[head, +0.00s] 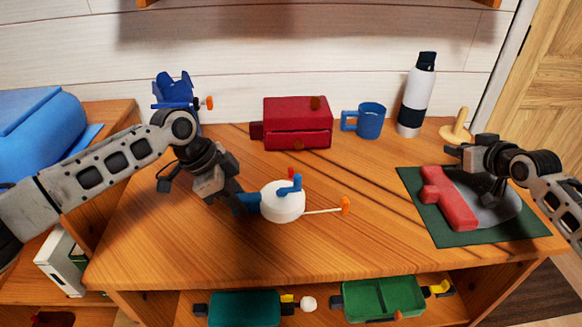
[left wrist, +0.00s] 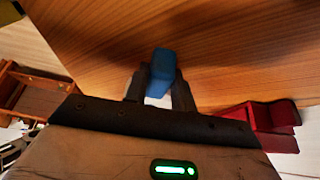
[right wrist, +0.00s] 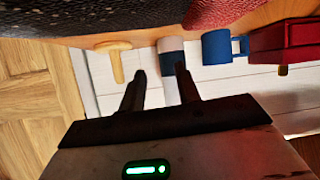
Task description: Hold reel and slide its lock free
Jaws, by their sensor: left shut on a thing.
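The reel (head: 283,204) has a round white body on the desk, with a blue crank (head: 292,185) and a small red piece (head: 291,172) on top. A thin pale rod runs right from it to an orange end (head: 345,206). I cannot tell for sure which part is the lock. My right gripper (right wrist: 160,72) is open and empty, up at the right over the desk, apart from the reel.
A red T-shaped thing (head: 447,198) and a grey plate lie on a dark green mat (head: 450,239). Behind stand a red box (head: 298,121), blue mug (head: 370,121), bottle (head: 417,98) and wooden peg stand (head: 457,128). Green trays (head: 383,297) sit on the lower shelf. The desk front is clear.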

